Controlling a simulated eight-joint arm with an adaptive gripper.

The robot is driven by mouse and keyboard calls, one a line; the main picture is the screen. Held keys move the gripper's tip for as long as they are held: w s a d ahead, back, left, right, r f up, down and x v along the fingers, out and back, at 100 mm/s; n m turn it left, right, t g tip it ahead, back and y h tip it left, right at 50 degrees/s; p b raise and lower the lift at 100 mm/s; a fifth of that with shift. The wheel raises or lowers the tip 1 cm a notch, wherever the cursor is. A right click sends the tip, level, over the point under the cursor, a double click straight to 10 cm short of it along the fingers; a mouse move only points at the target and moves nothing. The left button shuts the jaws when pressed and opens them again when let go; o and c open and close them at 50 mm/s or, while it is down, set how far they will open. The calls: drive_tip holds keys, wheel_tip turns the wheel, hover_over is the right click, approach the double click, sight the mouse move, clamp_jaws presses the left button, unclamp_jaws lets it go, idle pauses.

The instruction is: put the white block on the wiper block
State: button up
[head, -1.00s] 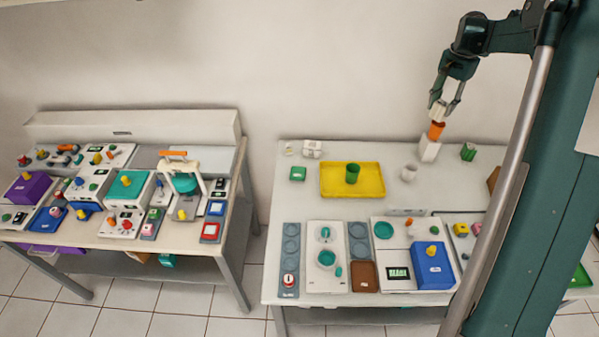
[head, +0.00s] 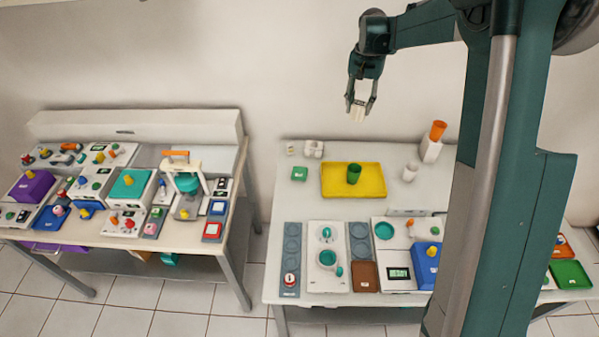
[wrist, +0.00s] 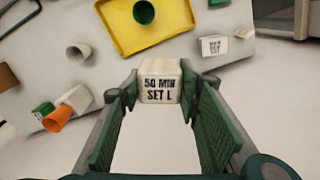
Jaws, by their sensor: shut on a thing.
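My gripper (head: 361,98) is shut on a white block (head: 357,113), high above the back of the right-hand table. In the wrist view the block (wrist: 160,82) sits between both fingertips, with the print "50 MIN SET L" facing the camera. Another white block (wrist: 213,45) with small dark print lies on the table, right of the held block in the wrist view. It may be the wiper block, but I cannot read its print for sure. In the head view it (head: 314,149) stands at the table's back left, apart from my gripper.
A yellow tray (head: 372,190) with a green cup (head: 354,174) lies near the lettered block. A small white piece (head: 291,148) and a green block (head: 299,173) are beside it. A white cup (head: 410,172) and a white box (head: 430,151) with an orange cup (head: 438,130) stand right.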

drive_tip(key=s+a+n, duration=0.2)
drive_tip(key=s+a, duration=0.2)
drive_tip(key=a, duration=0.7)
drive_tip(key=s+a+n, duration=0.3)
drive_tip(key=s+a, duration=0.2)
drive_tip(key=a, duration=0.6)
hover_over(300, 172)
wheel_tip(300, 172, down, 11)
drive_tip(key=shift+w+a+f, duration=0.1)
drive_tip(key=shift+a+f, duration=0.05)
wheel_tip(300, 172, down, 6)
drive_tip(key=shift+f, duration=0.15)
drive_tip(key=shift+f, duration=1.85)
drive_tip(key=shift+f, duration=0.2)
